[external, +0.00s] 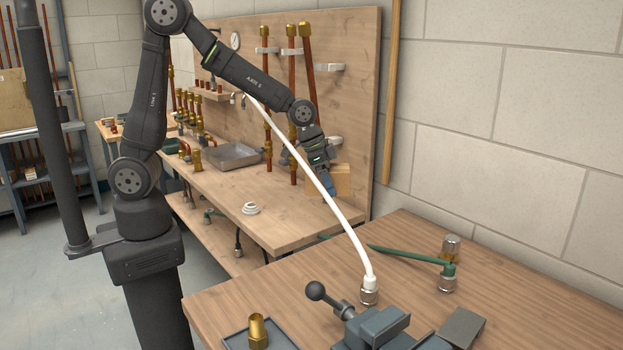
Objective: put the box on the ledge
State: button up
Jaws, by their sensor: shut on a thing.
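The box (344,179) is a small tan block at the far right end of the back workbench, close to the upright wooden board. My gripper (328,185) points down at the box's left side and is shut on it. The gripper covers part of the box, and the contact of the fingers is hard to see. I cannot tell whether the box touches the bench top. A small wooden ledge (210,95) sticks out from the board further left, with several small copper pieces on it.
A white hose (318,173) arcs in front of my gripper down to the front table (300,290). Copper pipes (293,80) stand along the board. A metal tray (234,155), brass fittings (190,120) and a white coil (250,209) are on the bench. A vise (375,328) stands in front.

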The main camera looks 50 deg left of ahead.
jog(key=w+a+n+y, duration=0.1)
jog(key=w+a+n, duration=0.15)
jog(key=a, duration=0.95)
jog(key=n+y, duration=0.4)
jog(key=n, duration=0.6)
send_over(238, 179)
jog(key=s, duration=0.1)
notch_tip(238, 179, down, 10)
jog(key=shift+d, duration=0.15)
jog(key=shift+t, duration=0.3)
jog(key=shift+f, duration=2)
jog(key=shift+f, duration=0.15)
jog(key=o, duration=1.2)
jog(key=shift+c, duration=0.2)
